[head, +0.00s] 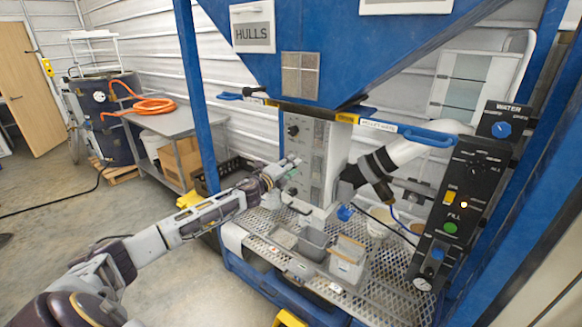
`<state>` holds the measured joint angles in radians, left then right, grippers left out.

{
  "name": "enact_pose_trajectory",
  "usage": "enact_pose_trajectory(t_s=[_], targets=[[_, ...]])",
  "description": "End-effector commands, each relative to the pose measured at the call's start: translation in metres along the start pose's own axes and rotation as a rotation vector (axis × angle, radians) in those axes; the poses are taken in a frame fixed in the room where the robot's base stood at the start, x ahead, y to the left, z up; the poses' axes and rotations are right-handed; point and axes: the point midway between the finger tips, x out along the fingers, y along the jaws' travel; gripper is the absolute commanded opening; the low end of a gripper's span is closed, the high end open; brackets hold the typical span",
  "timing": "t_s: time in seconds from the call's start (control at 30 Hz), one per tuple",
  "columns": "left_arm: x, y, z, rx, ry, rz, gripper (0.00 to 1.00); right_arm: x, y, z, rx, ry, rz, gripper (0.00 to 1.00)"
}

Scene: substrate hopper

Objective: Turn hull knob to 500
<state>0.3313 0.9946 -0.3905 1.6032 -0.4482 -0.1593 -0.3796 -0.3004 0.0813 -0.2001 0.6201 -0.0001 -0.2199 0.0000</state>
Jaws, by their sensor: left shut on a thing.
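The blue hopper (335,50) carries a sign reading HULLS (252,36). A grey control box (318,140) hangs under it, with a black knob (292,130) high on its left-facing side. My left arm reaches in from the left. My left gripper (291,172) is shut at the lower part of that side, on what seems to be a knob. The gripper covers this knob, so its pointer and scale cannot be read. My right gripper is out of view.
A perforated metal shelf (385,285) below holds small grey bins (347,262). A black WATER and FILL panel (462,195) stands at the right. A blue post (196,100) rises beside my left arm. A grey table with an orange hose (155,106) is behind.

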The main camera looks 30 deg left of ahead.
Motion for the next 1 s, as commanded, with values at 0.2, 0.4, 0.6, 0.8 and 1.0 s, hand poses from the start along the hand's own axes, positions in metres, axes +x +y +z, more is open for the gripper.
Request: enact_pose_trajectory(t_s=[0.2, 0.4, 0.6, 0.8, 1.0], targets=[[-0.0002, 0.0018, -0.0012, 0.04, 0.002, 0.002, 0.13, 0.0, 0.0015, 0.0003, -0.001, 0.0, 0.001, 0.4], [-0.0003, 0.002, -0.0014, 0.043, 0.002, 0.002, 0.13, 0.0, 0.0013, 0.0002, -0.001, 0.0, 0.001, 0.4], [-0.0003, 0.0021, -0.0015, 0.042, 0.002, 0.003, 0.42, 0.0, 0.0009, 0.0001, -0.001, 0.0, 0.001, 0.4], [-0.0002, 0.0014, -0.0009, 0.042, 0.001, 0.002, 0.58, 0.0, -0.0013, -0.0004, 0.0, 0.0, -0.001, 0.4], [-0.0001, 0.0009, -0.0004, 0.042, 0.001, 0.001, 0.58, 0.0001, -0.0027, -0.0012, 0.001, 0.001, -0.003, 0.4]])
